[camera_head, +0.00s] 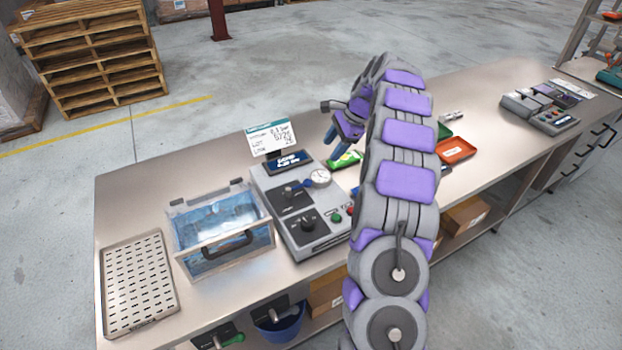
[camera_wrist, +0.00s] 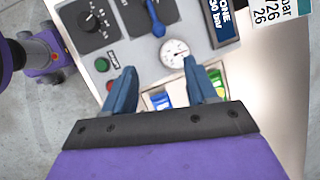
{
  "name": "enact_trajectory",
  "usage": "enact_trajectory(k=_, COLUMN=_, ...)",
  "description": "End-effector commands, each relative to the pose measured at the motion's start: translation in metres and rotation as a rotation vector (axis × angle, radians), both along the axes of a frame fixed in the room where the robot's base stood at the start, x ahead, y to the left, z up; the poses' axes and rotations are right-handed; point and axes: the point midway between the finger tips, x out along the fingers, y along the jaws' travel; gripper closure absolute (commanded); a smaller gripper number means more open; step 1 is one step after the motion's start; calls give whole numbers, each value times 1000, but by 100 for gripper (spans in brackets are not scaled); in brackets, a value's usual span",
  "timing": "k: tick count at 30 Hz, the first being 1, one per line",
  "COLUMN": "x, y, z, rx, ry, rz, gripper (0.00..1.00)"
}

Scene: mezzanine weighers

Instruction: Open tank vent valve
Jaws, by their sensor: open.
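A grey control unit (camera_head: 300,245) stands on the bench beside a clear water tank (camera_head: 222,225). On its top is a small blue lever (camera_head: 297,186) on a black plate, likely the vent valve; its label is unreadable. The lever also shows at the top of the wrist view (camera_wrist: 155,20). A round white gauge (camera_wrist: 174,52) sits beside it. My gripper (camera_head: 342,138) is above and beyond the unit's right side. Its blue fingers (camera_wrist: 160,72) are apart and empty, with the lever ahead of them and not touched.
A black knob (camera_head: 308,223), green button (camera_wrist: 101,64) and red button (camera_wrist: 111,86) share the unit's top. A display sign (camera_head: 270,137) stands behind it. A perforated tray (camera_head: 138,285) lies at left, an orange tray (camera_head: 455,150) at right.

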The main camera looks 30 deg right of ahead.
Motion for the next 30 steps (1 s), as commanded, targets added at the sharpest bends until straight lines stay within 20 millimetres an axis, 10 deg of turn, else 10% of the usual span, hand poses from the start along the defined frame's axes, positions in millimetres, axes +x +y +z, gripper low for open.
enact_trajectory(k=21, x=31, y=47, z=-125, rx=1, ry=4, rz=4, gripper=43)
enact_trajectory(k=30, x=37, y=56, z=-148, rx=2, ry=3, rz=4, gripper=43)
